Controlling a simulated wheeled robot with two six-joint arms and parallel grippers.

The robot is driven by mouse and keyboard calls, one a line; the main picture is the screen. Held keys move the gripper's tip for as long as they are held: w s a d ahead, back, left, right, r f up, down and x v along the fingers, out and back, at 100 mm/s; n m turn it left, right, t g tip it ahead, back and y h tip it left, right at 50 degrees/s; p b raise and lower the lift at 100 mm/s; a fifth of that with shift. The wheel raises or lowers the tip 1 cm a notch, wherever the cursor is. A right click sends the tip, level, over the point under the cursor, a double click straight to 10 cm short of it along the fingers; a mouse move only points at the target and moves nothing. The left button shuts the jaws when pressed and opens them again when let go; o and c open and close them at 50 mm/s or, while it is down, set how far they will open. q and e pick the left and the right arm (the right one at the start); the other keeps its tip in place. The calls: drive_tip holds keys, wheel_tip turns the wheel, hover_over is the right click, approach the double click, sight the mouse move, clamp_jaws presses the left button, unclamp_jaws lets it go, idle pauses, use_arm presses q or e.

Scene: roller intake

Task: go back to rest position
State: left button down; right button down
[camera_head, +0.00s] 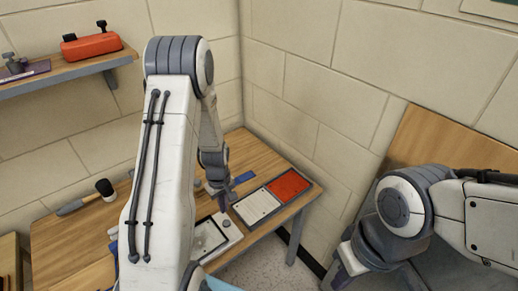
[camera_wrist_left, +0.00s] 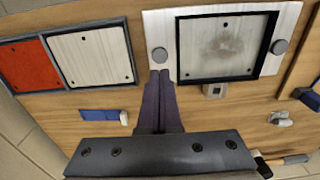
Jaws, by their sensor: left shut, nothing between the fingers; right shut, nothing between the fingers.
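My left gripper (camera_head: 222,207) reaches down over the wooden table. In the left wrist view its dark purple fingers (camera_wrist_left: 160,76) are together, with nothing between them. The same plate (camera_head: 208,238) is partly hidden by my left arm in the head view. My right gripper (camera_head: 342,274) shows only in part at the bottom right, shut, away from the table.
A tray with a red square (camera_head: 288,184) and a white square (camera_head: 257,206) lies at the table's right end. A blue block (camera_head: 243,178) lies behind it. A wall shelf (camera_head: 65,74) holds a red case (camera_head: 91,46).

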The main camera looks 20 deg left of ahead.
use_arm(q)
drive_tip(key=s+d+r+m, duration=0.3)
drive_tip(key=d+r+m, duration=0.6)
drive_tip(key=d+r, duration=0.65)
drive_tip(key=s+d+r+m, duration=0.3)
drive_tip(key=s+d+m, duration=0.1)
drive_tip(key=s, duration=0.4)
drive_tip(key=s+d+r+m+h, duration=0.1)
drive_tip(key=s+d+r+m, duration=0.3)
drive_tip(key=s, duration=0.5)
drive_tip(key=shift+d+r+m, duration=0.15)
drive_tip(key=shift+d+m, duration=0.65)
drive_tip(key=shift+m, duration=0.4)
